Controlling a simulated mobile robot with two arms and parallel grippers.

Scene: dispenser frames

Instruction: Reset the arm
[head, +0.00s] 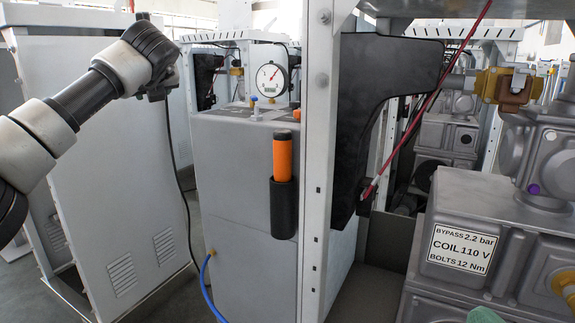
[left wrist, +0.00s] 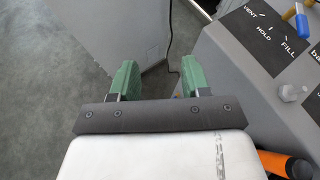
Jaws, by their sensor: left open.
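My left arm (head: 100,90) comes in from the left in the head view, raised in front of the pale cabinets. Its gripper is hard to make out there. In the left wrist view my left gripper (left wrist: 157,75) shows two green fingers wide apart with nothing between them. It is above the floor, left of the grey dispenser top with the VENT, HOLD, FILL dial plate (left wrist: 268,35). At the bottom edge of the head view is a green piece (head: 486,316), which looks like part of my right gripper; the rest is out of frame.
The grey dispenser (head: 235,170) carries a round gauge (head: 272,77) and an orange handle (head: 283,157) in a black holder. A white post (head: 319,160) stands beside it. A labelled grey valve block (head: 480,210) is at right. A dark cable hangs near my left arm.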

